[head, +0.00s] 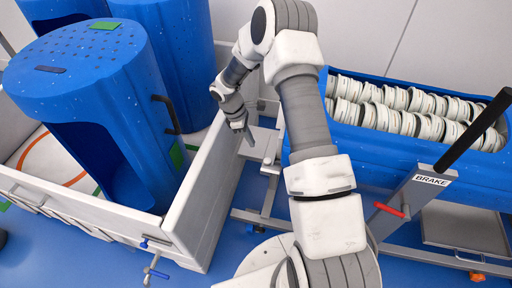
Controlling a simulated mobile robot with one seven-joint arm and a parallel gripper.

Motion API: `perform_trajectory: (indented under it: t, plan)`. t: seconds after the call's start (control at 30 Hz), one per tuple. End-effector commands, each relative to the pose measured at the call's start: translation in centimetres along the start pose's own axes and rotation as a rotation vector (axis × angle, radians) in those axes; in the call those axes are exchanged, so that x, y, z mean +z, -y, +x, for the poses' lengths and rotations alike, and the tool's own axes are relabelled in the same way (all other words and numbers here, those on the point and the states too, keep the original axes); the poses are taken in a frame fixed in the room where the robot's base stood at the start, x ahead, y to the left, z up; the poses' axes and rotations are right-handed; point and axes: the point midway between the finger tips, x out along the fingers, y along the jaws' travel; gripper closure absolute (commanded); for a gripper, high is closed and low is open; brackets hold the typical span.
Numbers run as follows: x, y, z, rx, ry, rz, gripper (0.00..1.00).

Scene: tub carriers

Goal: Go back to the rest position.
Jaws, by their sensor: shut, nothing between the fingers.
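My gripper (249,139) is in the head view, left of centre, at the end of my white and grey arm. It points down and is shut with nothing in it. It hangs in the gap between a white walled container (203,190) on the left and a blue tub (380,157) on the right. A pale metal part (265,145) of the tub's carrier lies just beside or below the fingertips. I cannot tell whether they touch.
The blue tub holds many white ring-shaped parts (405,110) and rides on a metal carrier with a black-gripped BRAKE lever (435,177) and a red handle (390,210). Blue perforated cylinders (75,70) stand in the white container. Blue floor (210,272) shows in front.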

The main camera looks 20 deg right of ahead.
Motion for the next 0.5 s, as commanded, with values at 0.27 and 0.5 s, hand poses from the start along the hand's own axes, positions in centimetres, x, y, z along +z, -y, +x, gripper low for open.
perform_trajectory:
  t: [0.27, 0.5]
  plan:
    - [0.1, -0.1, -6.0, 0.002, -0.001, 0.001, 1.00]
    - [0.0, 0.0, -7.6, 0.000, 0.000, 0.000, 1.00]
